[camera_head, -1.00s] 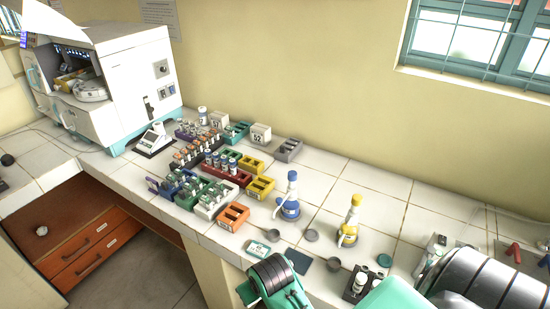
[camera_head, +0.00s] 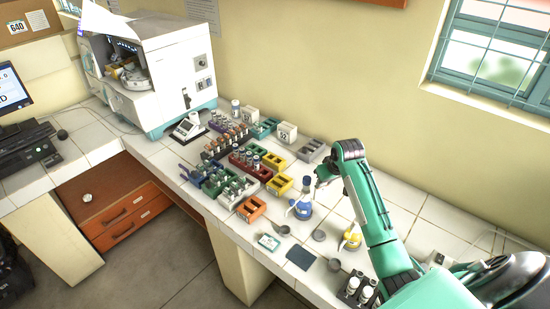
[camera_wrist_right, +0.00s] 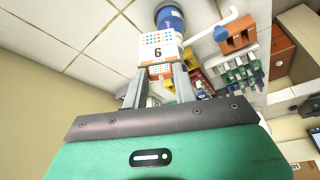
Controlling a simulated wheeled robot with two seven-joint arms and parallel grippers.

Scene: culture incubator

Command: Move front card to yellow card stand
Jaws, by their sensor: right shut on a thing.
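My right gripper (camera_head: 322,176) is above the counter near the blue-based bottle (camera_head: 301,200). In the right wrist view its fingers (camera_wrist_right: 159,78) are shut on a white card (camera_wrist_right: 158,48) with coloured dots and a black 6. The held card is too small to make out in the head view. A yellow slotted holder (camera_head: 279,183) stands left of the gripper, with a second yellow one (camera_head: 275,161) behind it. I cannot tell for certain which is the yellow card stand. My left gripper is not in view.
An orange holder (camera_head: 251,208) and several vial racks stand left of the bottle. Two white numbered blocks (camera_head: 287,131) are near the wall. A yellow-topped bottle (camera_head: 351,236) stands close to my right arm. A dark square mat (camera_head: 300,258) lies near the front edge.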

